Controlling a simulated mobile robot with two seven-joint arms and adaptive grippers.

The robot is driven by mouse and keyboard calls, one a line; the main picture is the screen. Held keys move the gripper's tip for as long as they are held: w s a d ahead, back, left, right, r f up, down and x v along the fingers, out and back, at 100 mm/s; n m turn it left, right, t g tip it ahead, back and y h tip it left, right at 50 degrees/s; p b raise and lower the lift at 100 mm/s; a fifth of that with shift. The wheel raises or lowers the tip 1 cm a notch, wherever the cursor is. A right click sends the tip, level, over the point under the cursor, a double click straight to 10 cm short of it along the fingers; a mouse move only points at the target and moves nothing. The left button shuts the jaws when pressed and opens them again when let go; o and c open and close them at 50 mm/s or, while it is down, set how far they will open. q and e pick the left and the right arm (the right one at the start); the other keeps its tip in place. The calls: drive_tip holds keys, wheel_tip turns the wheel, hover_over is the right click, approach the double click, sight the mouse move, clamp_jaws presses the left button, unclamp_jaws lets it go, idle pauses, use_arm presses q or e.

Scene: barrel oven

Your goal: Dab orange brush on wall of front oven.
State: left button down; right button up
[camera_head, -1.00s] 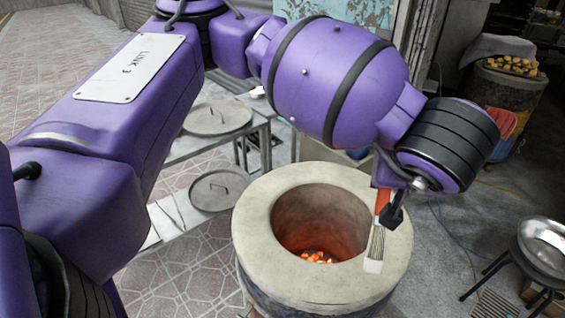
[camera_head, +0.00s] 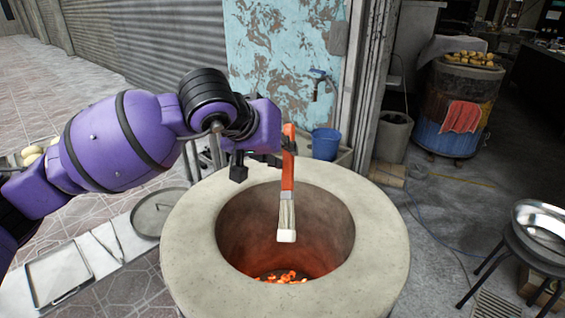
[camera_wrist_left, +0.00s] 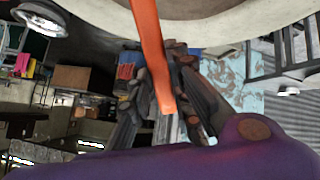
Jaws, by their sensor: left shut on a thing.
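An orange-handled brush (camera_head: 287,180) with pale bristles hangs bristles down in front of the opening of the front oven (camera_head: 190,225) in the head view. The oven is a round barrel with a thick pale rim and glowing coals (camera_head: 281,277) at the bottom. My left gripper (camera_head: 265,158) is shut on the brush's handle, above the far side of the rim. I cannot tell whether the bristles touch the inner wall. In the left wrist view the orange handle (camera_wrist_left: 150,50) runs between the fingers (camera_wrist_left: 158,90). My right gripper is not in view.
A low table at the left holds a tray (camera_head: 60,273), tongs and a round lid (camera_head: 158,212). A blue bucket (camera_head: 326,143) stands behind the oven. A second barrel oven (camera_head: 455,110) is at the back right. A metal bowl (camera_head: 540,222) sits on a stool at the right.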

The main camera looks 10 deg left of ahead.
sight(281, 193)
use_arm(q)
drive_tip(key=s+f+b, duration=0.1)
drive_tip(key=f+b, duration=0.1)
drive_tip(key=f, duration=0.1)
drive_tip(key=f+b, duration=0.2)
drive_tip(key=f, duration=0.1)
drive_tip(key=s+f+b, duration=0.1)
drive_tip(key=f+b, duration=0.1)
drive_tip(key=f, duration=0.1)
drive_tip(key=shift+s+f, duration=0.3)
drive_tip(key=shift+f, duration=0.05)
drive_tip(key=shift+s+d+f+b, duration=0.1)
drive_tip(key=shift+s+f+b, duration=0.3)
drive_tip(key=shift+f, duration=0.15)
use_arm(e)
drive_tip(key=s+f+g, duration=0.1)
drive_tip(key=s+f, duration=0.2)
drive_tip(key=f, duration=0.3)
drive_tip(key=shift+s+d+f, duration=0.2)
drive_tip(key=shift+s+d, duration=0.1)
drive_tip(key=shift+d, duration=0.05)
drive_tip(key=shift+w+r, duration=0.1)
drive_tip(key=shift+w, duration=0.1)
use_arm(q)
drive_tip(key=shift+s, duration=0.3)
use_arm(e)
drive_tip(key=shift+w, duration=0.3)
